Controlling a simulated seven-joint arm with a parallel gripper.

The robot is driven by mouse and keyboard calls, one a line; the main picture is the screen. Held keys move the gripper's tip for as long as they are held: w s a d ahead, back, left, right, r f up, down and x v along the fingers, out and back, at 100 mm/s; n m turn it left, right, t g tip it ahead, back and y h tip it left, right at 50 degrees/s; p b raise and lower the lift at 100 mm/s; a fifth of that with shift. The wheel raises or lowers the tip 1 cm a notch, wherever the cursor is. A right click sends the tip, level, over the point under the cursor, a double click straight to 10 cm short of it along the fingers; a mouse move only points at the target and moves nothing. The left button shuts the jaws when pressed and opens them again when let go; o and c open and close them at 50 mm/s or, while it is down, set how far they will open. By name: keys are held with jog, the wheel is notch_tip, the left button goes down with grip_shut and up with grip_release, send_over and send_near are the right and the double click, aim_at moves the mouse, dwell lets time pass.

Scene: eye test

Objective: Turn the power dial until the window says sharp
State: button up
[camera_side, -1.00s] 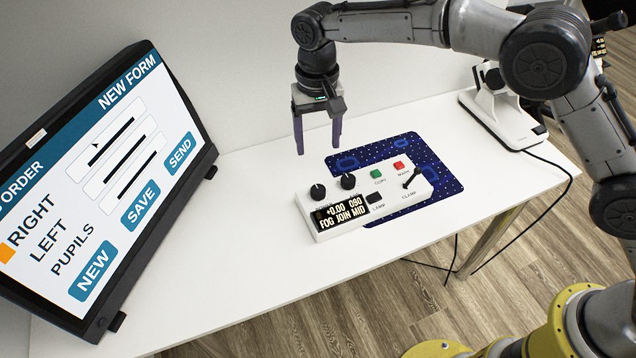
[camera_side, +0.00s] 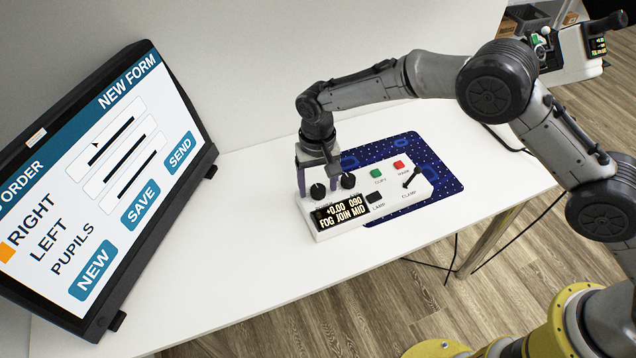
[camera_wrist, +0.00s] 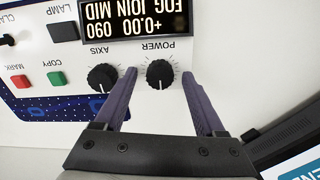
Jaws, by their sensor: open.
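The white control box (camera_side: 400,195) lies on a blue patterned mat (camera_side: 447,186). The black power dial (camera_side: 318,191) is the left of two dials on the box and also shows in the wrist view (camera_wrist: 160,73). The axis dial (camera_side: 348,181) is beside it. The window (camera_side: 343,213) reads "+0.00 090 FOG JOIN MID". My gripper (camera_side: 317,186) is open, pointing down over the power dial. In the wrist view my gripper (camera_wrist: 159,76) has one finger on each side of the power dial, with gaps. The left finger is close beside the axis dial (camera_wrist: 102,77).
A green COPY button (camera_side: 376,173), a red MARK button (camera_side: 398,164), a black LAMP switch (camera_side: 374,197) and a CLAMP lever (camera_side: 411,179) are on the box. A large screen (camera_side: 110,190) stands left. The white table (camera_side: 240,240) is clear in front.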

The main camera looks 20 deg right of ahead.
jog(key=shift+f, duration=0.1)
grip_shut()
dwell(0.3)
jog(key=shift+n, duration=0.3)
jog(key=n, duration=0.3)
jog(key=shift+n, duration=0.3)
jog(key=n, duration=0.4)
jog(key=shift+n, duration=0.3)
jog(key=n, duration=0.3)
jog(key=shift+n, duration=2.4)
